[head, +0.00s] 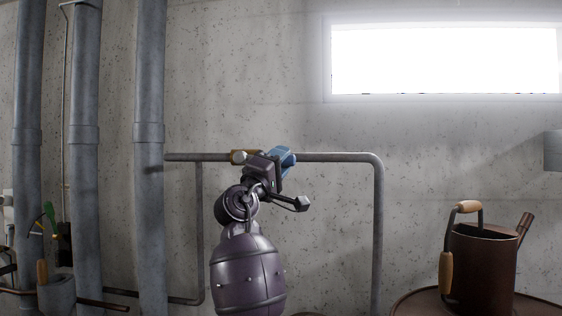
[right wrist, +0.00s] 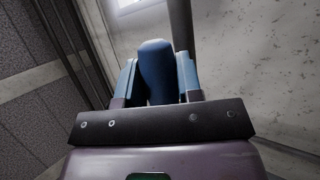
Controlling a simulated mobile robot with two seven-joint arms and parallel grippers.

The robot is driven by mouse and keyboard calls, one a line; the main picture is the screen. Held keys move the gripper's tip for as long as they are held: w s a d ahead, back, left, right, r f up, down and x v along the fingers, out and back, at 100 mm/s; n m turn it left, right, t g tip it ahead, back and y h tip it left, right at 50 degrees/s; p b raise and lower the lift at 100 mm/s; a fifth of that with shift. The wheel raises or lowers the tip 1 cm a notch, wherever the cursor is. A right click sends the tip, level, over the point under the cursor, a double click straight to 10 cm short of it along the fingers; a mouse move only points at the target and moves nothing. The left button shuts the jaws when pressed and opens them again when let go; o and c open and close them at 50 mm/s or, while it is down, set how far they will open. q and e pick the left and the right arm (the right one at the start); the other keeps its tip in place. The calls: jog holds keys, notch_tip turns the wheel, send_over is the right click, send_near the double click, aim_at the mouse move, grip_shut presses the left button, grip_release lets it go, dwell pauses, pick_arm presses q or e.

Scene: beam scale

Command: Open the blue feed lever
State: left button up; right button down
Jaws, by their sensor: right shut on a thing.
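My left gripper is not in view.
Thick vertical pipes (head: 150,120) stand at the left. The grey pipe (head: 378,220) bends down to the right of the lever. A rusty watering can (head: 484,265) stands on a round barrel top (head: 420,303) at the lower right. The wall area between is clear.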

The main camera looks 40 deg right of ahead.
jog(key=c, duration=0.8)
grip_release()
jog(key=shift+a, duration=0.1)
jog(key=b+v, duration=0.1)
jog(key=v, duration=0.9)
jog(key=shift+a+f, duration=0.2)
jog(key=shift+a, duration=0.05)
